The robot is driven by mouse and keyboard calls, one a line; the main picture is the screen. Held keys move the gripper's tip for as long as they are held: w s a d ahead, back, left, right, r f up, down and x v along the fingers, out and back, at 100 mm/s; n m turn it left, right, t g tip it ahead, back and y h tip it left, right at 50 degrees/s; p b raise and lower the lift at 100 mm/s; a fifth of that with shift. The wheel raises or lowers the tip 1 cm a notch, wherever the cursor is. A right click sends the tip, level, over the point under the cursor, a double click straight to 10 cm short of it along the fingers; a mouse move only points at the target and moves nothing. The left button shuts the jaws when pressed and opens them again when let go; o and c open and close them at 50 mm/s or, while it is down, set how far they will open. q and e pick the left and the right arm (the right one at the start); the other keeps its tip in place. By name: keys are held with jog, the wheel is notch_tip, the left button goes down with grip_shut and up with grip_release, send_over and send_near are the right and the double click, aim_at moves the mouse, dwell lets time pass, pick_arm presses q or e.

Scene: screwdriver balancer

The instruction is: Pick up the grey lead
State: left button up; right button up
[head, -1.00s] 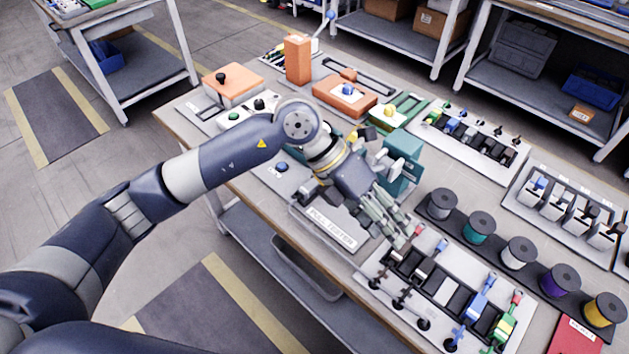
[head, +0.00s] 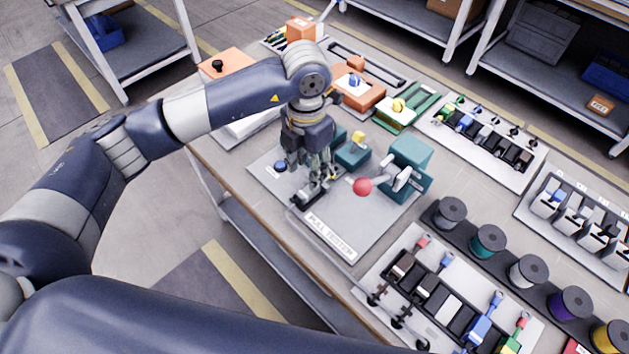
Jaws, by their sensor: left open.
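My left gripper (head: 309,195) points down over the pull tester plate (head: 329,236), its fingers apart. A small dark part shows at its fingertips; I cannot tell whether they touch it. The pull tester has teal blocks and a lever with a red ball (head: 362,187), to the right of the gripper. No lead is clearly identifiable as the grey one. The front lead rack (head: 392,243) holds several leads in dark slots, with a pale grey-white block (head: 451,307), a blue lead (head: 483,326) and a green lead (head: 516,333). My right gripper is not in view.
Several wire spools (head: 487,239) stand right of the front rack. Another rack (head: 478,143) with small connectors lies behind them. An orange fixture (head: 356,92) and a green fixture (head: 405,110) stand at the back of the bench.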

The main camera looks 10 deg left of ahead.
pick_arm(q)
notch_tip(320, 180, down, 3)
jog(key=shift+d+f+p, duration=0.1)
jog(key=shift+f+p, duration=0.05)
jog(key=shift+p, duration=0.35)
jog(key=f+p, duration=0.1)
jog(key=f, duration=0.3)
jog(key=shift+w, duration=0.2)
grip_shut()
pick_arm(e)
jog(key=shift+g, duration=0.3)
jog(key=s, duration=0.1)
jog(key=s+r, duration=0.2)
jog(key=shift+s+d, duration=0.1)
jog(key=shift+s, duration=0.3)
